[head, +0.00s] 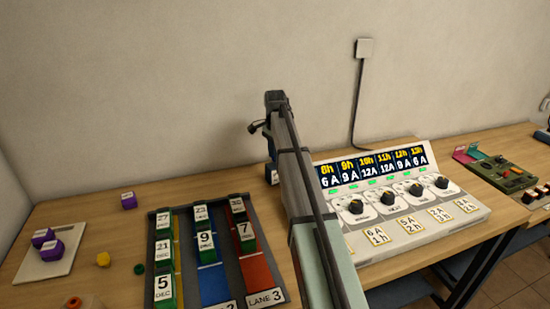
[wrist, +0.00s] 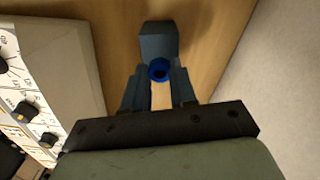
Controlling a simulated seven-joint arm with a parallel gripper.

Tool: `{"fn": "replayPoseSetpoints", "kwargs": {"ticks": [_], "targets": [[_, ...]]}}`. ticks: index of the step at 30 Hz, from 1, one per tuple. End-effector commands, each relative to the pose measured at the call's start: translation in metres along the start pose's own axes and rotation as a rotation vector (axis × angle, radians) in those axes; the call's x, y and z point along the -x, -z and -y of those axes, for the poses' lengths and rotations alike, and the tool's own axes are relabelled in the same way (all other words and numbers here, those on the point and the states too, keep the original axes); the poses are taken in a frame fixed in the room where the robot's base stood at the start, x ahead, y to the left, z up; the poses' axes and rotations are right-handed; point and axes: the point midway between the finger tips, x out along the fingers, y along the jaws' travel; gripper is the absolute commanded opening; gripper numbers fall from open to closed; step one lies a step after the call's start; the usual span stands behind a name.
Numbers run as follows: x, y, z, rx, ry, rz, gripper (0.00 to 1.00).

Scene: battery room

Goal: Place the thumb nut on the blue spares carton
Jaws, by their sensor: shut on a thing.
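The thumb nut (wrist: 159,70) is a small blue ring with a dark centre, held between the fingertips of my gripper (wrist: 158,77) in the wrist view. A dark slate-blue box, seemingly the blue spares carton (wrist: 158,42), stands just past the fingertips. The nut overlaps its near edge in the picture; I cannot tell whether they touch. In the head view a sliver of blue and white, likely the carton (head: 271,172), shows left of my arm. My arm hides the rest of it, the fingers and the nut there.
A charger panel (head: 400,205) with knobs stands to the right of my arm. A lane rack (head: 207,270) with numbered batteries is on the left. Purple blocks sit on and near a pale tray (head: 38,268). Loose yellow (head: 103,259) and green (head: 138,268) rings lie between.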

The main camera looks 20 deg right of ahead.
Motion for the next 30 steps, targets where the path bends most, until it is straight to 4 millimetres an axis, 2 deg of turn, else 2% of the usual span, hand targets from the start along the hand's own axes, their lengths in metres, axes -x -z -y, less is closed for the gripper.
{"fn": "replayPoseSetpoints", "kwargs": {"ticks": [5,17,18,25,30], "targets": [[-0.019,0.000,0.000,0.000,0.000,0.000,0.00],[-0.022,0.000,0.000,0.000,0.000,0.000,0.00],[-0.022,0.000,0.000,0.000,0.000,0.000,0.30],[-0.022,0.000,0.000,0.000,0.000,0.000,0.52],[-0.022,0.000,0.000,0.000,0.000,0.000,0.52]]}}
